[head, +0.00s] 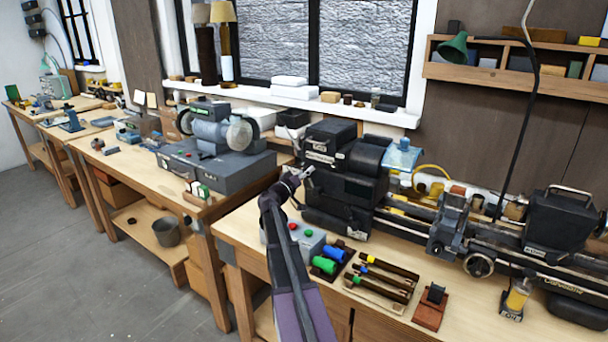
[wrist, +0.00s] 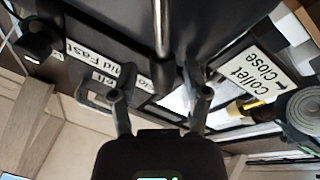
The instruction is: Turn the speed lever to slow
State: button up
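The dark lathe headstock (head: 345,170) stands on the right bench. My gripper (head: 308,173) is at its left end in the head view. In the wrist view my gripper (wrist: 161,95) is open, its two fingers spread wide. A thin shiny metal rod (wrist: 162,28), apparently a lever, comes down from the top edge, in line with the gap. I cannot tell whether its end is between the fingertips; neither finger looks closed on it. A speed label (wrist: 90,55) reading partly "Fast" is left of the rod, its other words partly covered. The lever's setting is unclear.
A "Collet Close" label (wrist: 255,80) is right of the rod. Below my arm lie a control box (head: 305,240), green and blue cylinders (head: 325,265) and several handled tools (head: 385,278). A grey machine (head: 215,160) stands on the left bench. The floor at left is clear.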

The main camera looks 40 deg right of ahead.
jog(key=shift+w, duration=0.2)
dwell(0.3)
jog(key=shift+a+f, duration=0.1)
jog(key=shift+a, duration=0.1)
jog(key=s+a+f+n+y, duration=0.15)
jog(key=a+f+y, duration=0.3)
jog(key=a, duration=0.45)
jog(key=s+a+f+n+g+y+p, duration=0.1)
jog(key=s+a+f+y, duration=0.2)
jog(key=a+f, duration=0.45)
jog(key=s+a+f+n+y, duration=0.1)
jog(key=s+a+f+y, duration=0.2)
jog(key=a, duration=0.8)
jog(key=s+a+f+n+y, duration=0.1)
jog(key=s+a+n+y, duration=0.1)
jog(key=a, duration=0.6)
jog(key=s+a+f+n+g+y, duration=0.1)
jog(key=s+a+y, duration=0.3)
jog(key=a, duration=0.5)
jog(key=s+a+f+n+y+p, duration=0.1)
jog(key=s+a+f+n+y, duration=0.2)
jog(key=a, duration=0.6)
jog(key=shift+s+y, duration=0.35)
jog(key=shift+s, duration=0.1)
jog(key=shift+d+n, duration=0.1)
jog(key=shift+n, duration=0.15)
